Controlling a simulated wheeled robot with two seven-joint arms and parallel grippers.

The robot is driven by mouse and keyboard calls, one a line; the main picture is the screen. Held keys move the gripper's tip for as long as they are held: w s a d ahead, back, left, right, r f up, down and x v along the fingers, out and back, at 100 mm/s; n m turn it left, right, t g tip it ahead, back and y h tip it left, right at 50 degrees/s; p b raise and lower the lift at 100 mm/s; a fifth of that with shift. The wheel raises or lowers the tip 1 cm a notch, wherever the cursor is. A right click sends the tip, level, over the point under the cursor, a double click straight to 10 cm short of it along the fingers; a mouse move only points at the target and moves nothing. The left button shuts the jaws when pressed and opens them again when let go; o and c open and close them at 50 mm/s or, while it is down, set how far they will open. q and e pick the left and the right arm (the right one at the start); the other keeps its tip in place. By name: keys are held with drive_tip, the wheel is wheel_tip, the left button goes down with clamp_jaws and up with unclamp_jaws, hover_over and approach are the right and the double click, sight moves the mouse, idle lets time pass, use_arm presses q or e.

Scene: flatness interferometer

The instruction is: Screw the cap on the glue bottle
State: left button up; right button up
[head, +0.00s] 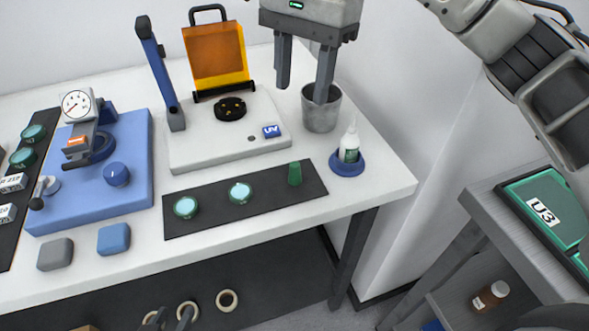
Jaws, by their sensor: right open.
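The glue bottle (349,150), white with a green label and a thin pointed nozzle, stands upright in a round blue holder (347,168) near the table's right edge. Its nozzle is bare. A small green tapered cap (295,173) stands on the right part of the black mat (262,202), left of the bottle. My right gripper (302,94) is open and empty, fingers down, above and behind the cap and the bottle. Its right finger overlaps the grey cup in the picture. Dark tips of my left gripper (169,318) show at the bottom edge; most of it is cut off.
A grey cup (319,112) stands behind the bottle. A white UV station (210,150) with an orange shield (215,55) is to its left. Two pale discs (240,193) lie on the mat. A blue gauge stand (130,190) is at left, a side cart (488,205) at right.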

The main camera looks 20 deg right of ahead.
approach(295, 164)
drive_tip(key=f, duration=0.5)
drive_tip(key=shift+s+a+f, duration=0.1)
drive_tip(key=shift+s+a, duration=0.15)
drive_tip(key=shift+a, duration=0.15)
drive_tip(key=shift+s+a+f+p, duration=0.1)
drive_tip(key=shift+f+p, duration=0.7)
drive_tip(key=shift+f, duration=1.8)
drive_tip(key=shift+c, duration=0.4)
clamp_jaws()
